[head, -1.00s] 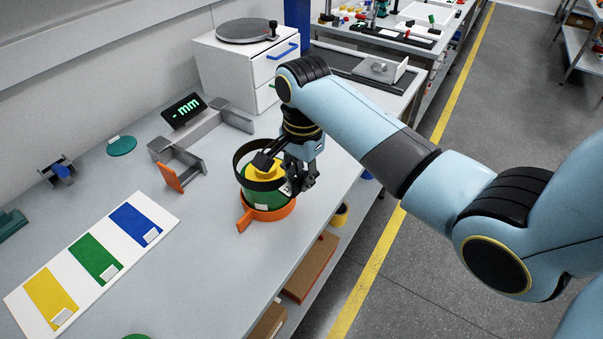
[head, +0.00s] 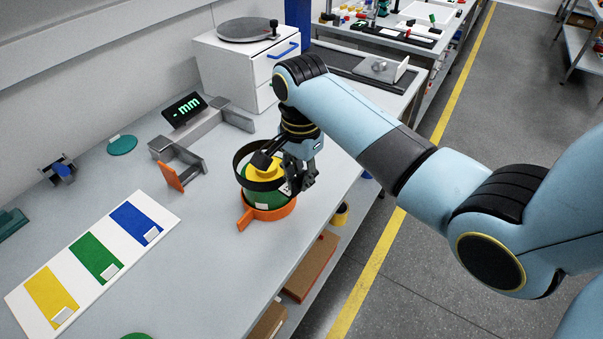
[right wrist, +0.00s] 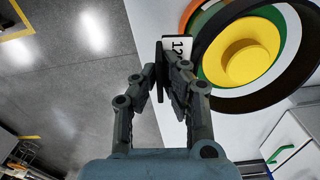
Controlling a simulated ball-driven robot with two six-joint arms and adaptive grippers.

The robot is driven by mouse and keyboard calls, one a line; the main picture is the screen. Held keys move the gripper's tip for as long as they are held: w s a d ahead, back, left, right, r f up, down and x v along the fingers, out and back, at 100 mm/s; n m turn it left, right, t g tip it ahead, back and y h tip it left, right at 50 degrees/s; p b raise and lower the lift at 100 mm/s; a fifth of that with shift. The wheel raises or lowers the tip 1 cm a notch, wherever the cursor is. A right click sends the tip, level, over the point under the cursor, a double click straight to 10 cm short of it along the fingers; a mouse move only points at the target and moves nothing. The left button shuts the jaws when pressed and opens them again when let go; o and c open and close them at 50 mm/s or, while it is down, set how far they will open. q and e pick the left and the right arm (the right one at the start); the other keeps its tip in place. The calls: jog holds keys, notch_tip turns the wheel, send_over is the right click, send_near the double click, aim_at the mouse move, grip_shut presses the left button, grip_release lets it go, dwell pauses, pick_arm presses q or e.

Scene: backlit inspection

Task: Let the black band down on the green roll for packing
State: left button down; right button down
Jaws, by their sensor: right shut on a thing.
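The black band (head: 250,184) is a wide ring at the top of the green roll (head: 254,197), circling its yellow middle (head: 262,171). In the right wrist view the band (right wrist: 283,96) curves around the yellow middle (right wrist: 240,60) and the green roll (right wrist: 213,68). Green shows below the band in the head view; I cannot tell whether band and roll touch. The roll stands in an orange ring holder (head: 272,214) with a handle. My right gripper (head: 289,187) is shut on the band's near right side; its fingers also show in the right wrist view (right wrist: 168,72). My left gripper is out of view.
An orange-ended grey fixture (head: 172,176) and a display reading "- mm" (head: 184,109) stand behind left. A white board with yellow, green and blue patches (head: 92,262) lies at the left. The table's edge runs close by on the right. Table between board and roll is clear.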

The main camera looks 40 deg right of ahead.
jog(key=shift+f, duration=0.2)
dwell(0.4)
jog(key=shift+f+b, duration=1.65)
jog(key=shift+f, duration=1.8)
jog(key=c, duration=1.4)
grip_release()
jog(key=shift+r, duration=0.3)
notch_tip(320, 180, up, 12)
jog(key=shift+f, duration=0.25)
